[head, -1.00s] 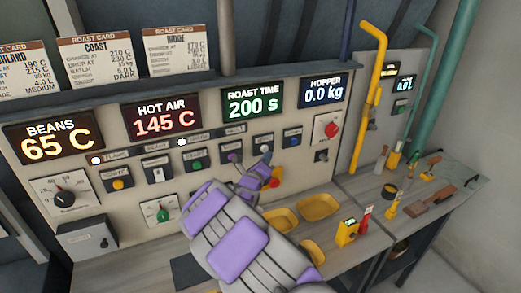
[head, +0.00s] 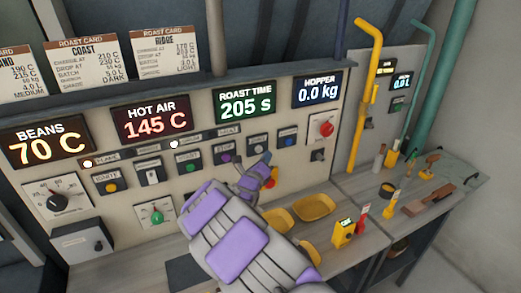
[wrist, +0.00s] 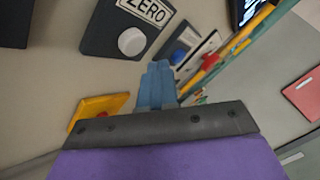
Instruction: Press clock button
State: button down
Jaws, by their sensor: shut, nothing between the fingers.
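A row of labelled buttons runs along the cream panel. It includes a yellow button (head: 111,187), a green button (head: 187,167), a purple button (head: 225,158), a white button and a blue button (head: 290,142). I cannot read which label says clock. In the wrist view the white button (wrist: 132,41) carries the label ZERO, and the blue button (wrist: 178,55) is to its right. My gripper (head: 265,160) is just below the white button in the head view. In the wrist view its blue fingers (wrist: 160,68) are together and empty, below and right of the white button, apart from it.
Above the buttons, displays read BEANS 70 C (head: 45,141), HOT AIR 145 C, ROAST TIME 205 S (head: 246,103) and HOPPER 0.0 kg. A red button (head: 326,129) is farther right. Yellow trays (head: 313,207) and tools lie on the bench. A yellow pipe (head: 366,90) rises at right.

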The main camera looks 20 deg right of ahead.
jog(key=shift+w+a+r+p, duration=0.15)
jog(key=shift+w+a+p, duration=0.2)
jog(key=shift+w+p, duration=0.55)
dwell(0.8)
jog(key=shift+s+a, duration=0.1)
jog(key=shift+s, duration=0.1)
